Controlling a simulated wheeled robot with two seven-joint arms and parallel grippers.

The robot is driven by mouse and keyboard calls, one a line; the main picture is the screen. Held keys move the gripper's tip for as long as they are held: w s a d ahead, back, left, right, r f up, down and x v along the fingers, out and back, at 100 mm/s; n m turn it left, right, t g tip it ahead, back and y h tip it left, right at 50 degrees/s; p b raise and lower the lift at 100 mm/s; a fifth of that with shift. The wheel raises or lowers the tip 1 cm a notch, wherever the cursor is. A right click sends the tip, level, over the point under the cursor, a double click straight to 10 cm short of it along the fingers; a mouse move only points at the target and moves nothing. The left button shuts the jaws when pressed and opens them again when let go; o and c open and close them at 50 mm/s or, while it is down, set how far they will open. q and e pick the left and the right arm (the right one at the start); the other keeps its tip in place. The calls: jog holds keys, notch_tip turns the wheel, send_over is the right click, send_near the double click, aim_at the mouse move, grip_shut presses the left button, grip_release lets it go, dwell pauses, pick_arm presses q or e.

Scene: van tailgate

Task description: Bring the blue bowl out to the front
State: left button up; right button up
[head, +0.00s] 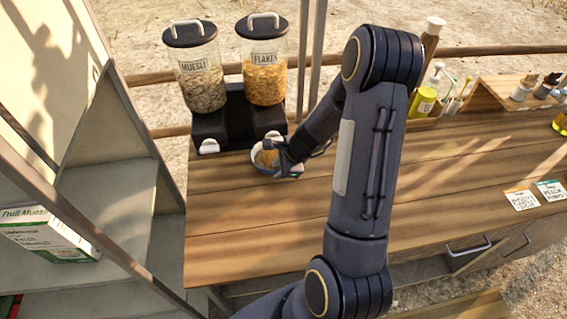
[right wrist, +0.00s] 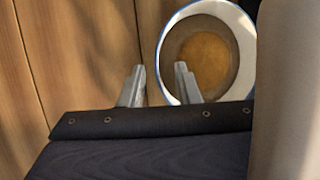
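The blue bowl (head: 257,163) stands on the wooden counter (head: 240,225) in front of the flakes dispenser. It has a white inside with something golden-brown in it. In the right wrist view the bowl (right wrist: 229,93) is at the upper right, its blue outer edge showing. My right gripper (head: 284,161) is at the bowl's right side in the head view. In the right wrist view its two fingers (right wrist: 159,78) are apart, with the bowl's near rim between them; one finger overlaps the bowl, the other is outside. I see no clear contact. My left gripper is out of view.
The muesli dispenser (head: 195,75) and flakes dispenser (head: 264,70) stand just behind the bowl. A wooden caddy (head: 487,97) with bottles is at the back right. Two cards (head: 521,199) lie at the right. The counter's front left is clear. A shelf with a muesli box (head: 45,235) is at left.

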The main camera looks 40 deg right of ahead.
jog(key=shift+w+a+f, duration=0.2)
jog(key=shift+w+f, duration=0.1)
jog(key=shift+f, duration=0.35)
grip_shut()
